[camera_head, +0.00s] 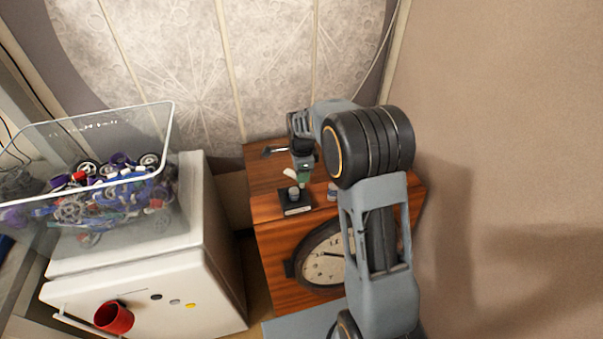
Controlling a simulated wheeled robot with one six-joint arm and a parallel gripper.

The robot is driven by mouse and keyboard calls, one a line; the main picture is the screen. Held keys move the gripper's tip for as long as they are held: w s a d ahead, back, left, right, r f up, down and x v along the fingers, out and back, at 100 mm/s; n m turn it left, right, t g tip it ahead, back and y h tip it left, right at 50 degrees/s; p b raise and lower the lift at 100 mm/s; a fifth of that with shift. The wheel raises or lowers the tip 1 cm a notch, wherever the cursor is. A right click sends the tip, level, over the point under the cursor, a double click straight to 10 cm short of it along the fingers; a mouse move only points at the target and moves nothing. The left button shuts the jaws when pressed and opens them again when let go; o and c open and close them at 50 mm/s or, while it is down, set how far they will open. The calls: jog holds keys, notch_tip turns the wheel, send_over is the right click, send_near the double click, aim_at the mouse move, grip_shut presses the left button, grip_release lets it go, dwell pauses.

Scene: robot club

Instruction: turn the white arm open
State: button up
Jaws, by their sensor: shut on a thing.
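The white arm (290,174) is a short light lever at the top of a small fitting with a black base (297,209), on the wooden cabinet top. It sticks out to the upper left. My gripper (302,172) reaches down from above and is shut on the white arm, at its right part. The fingers and my wrist hide part of the lever and the contact itself. A grey round piece stands on the black base below the lever.
A dark tool-like thing (274,151) lies behind on the wooden cabinet (268,183). A small pale jar (332,191) stands to the right. A round clock (322,262) is on the cabinet's front. Left is a white fridge (215,245) bearing a clear bin (172,118) of parts.

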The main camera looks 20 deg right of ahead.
jog(key=shift+m, duration=0.6)
jog(key=o, duration=0.9)
jog(key=shift+o, duration=0.2)
notch_tip(320, 180, up, 14)
jog(key=shift+f, duration=0.1)
dwell(0.3)
